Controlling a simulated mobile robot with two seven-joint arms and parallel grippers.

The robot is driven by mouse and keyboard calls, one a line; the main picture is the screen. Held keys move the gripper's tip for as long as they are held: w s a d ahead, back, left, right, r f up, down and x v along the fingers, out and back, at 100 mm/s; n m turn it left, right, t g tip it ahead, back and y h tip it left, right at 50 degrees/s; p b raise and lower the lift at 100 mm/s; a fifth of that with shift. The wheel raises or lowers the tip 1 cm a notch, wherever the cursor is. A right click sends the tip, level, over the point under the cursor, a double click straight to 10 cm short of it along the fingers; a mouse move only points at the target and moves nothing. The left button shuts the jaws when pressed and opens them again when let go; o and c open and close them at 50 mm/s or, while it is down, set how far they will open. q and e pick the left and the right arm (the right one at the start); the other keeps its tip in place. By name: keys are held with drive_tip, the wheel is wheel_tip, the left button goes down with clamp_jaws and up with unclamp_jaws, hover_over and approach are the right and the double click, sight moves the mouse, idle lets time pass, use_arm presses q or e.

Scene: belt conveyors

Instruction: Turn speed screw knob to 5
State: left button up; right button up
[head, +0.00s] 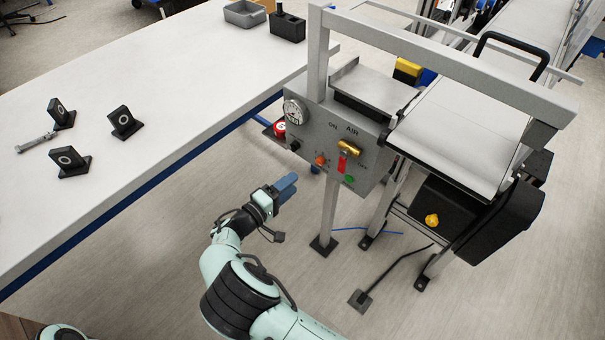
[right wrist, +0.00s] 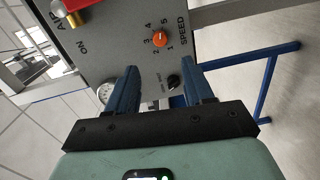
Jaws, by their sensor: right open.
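The orange speed knob (right wrist: 159,40) sits on the grey control panel (right wrist: 110,45), ringed by the digits 1 to 5 beside the word SPEED. Its pointer is too small to read. In the head view the orange knob (head: 320,160) is low on the panel's front. My right gripper (right wrist: 159,68) is open and empty, its two blue fingers apart. The knob shows beyond and between the fingertips, apart from them. In the head view my right gripper (head: 287,187) is below and left of the panel. My left gripper is out of view.
A small black knob (right wrist: 173,82) shows between the fingers. The panel also has a gauge (head: 295,111), a red-handled brass air valve (head: 347,150) and a green button (head: 349,179). A conveyor (head: 455,135) is at right, a white table (head: 170,85) at left.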

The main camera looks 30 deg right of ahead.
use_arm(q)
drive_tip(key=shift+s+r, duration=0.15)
use_arm(e)
drive_tip(key=shift+v, duration=1.5)
drive_tip(key=n+t, duration=0.2)
drive_tip(key=n, duration=1.7)
approach(318, 163)
drive_tip(key=x, duration=0.8)
drive_tip(key=shift+d+r+p, duration=0.1)
drive_tip(key=shift+d+p, duration=0.15)
drive_tip(key=shift+p, duration=0.15)
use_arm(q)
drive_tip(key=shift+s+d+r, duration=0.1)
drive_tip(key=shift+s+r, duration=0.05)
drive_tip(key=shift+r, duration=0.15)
use_arm(e)
clamp_jaws()
